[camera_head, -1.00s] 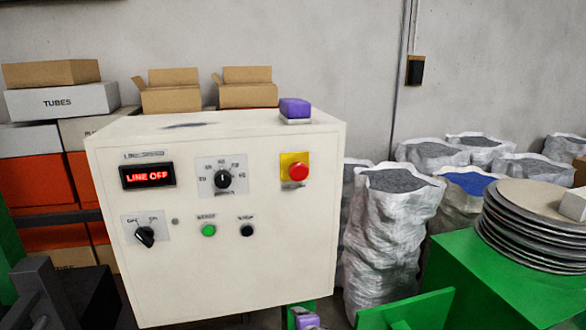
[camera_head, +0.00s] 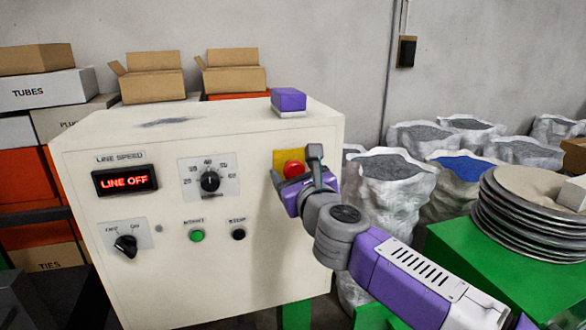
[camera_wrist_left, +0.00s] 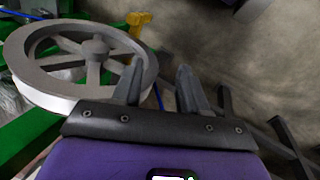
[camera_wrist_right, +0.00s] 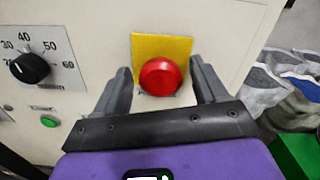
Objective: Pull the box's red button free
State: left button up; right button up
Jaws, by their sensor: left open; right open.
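The white control box (camera_head: 110,245) stands in the middle of the head view. Its red button (camera_head: 293,169) sits on a yellow plate (camera_head: 285,157) at the upper right of the front face. In the right wrist view the button (camera_wrist_right: 160,76) lies between the open finger tips, a little beyond them. My right gripper (camera_head: 296,168) is open in front of the button, with one finger on each side; contact cannot be told. My left gripper (camera_wrist_left: 158,80) shows only in its own wrist view, open and empty, beside a grey spoked wheel (camera_wrist_left: 40,80).
The box front also has a "LINE OFF" display (camera_head: 125,181), a speed dial (camera_head: 210,181), a black switch (camera_head: 126,245) and a green button (camera_head: 197,236). A purple block (camera_head: 288,100) is on top. Sacks (camera_head: 395,195) and stacked discs (camera_head: 500,225) stand at right.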

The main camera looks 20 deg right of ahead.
jog(key=shift+w, duration=0.6)
